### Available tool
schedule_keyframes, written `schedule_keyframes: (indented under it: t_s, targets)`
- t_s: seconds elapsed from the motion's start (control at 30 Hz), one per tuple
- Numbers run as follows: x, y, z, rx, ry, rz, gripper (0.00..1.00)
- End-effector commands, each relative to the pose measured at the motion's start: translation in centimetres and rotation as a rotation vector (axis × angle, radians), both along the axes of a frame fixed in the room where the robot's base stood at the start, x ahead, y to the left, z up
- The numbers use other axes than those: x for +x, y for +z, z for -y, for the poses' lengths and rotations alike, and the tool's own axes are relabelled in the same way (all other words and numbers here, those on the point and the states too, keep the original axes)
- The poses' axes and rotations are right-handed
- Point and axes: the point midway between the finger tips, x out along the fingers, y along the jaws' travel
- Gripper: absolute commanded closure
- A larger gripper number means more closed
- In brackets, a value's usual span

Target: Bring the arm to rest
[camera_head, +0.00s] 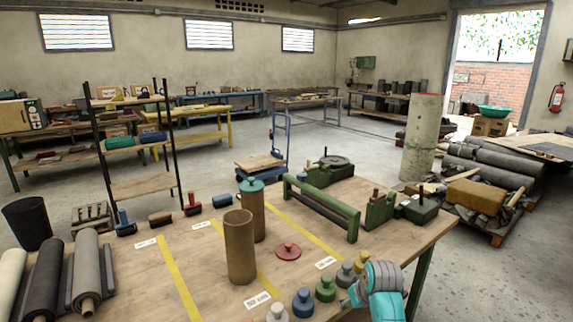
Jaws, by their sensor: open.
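Part of my arm (384,285), teal with grey rings, shows at the lower right, in front of the table's right edge. I cannot make out my gripper's fingers in this view. The arm hides part of the table edge and the space behind it. Nothing held by the arm can be seen.
The wooden table (205,270) holds a brown cylinder (239,248), a teal-capped cylinder (252,210), a red lid (288,251), a row of knobbed pieces including a blue one (303,303), a green frame (322,205) and dark rolls (88,270).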

Motion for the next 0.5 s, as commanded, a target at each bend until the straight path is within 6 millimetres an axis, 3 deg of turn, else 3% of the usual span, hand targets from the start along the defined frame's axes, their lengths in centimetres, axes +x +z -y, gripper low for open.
schedule_keyframes:
  t_s: [0.27,0.5]
  targets:
    - [-5.2,-8.1,-0.3,0.007,-0.036,0.08,0.44]
    - [-11.7,-14.0,-0.5,0.013,-0.071,0.174,0.44]
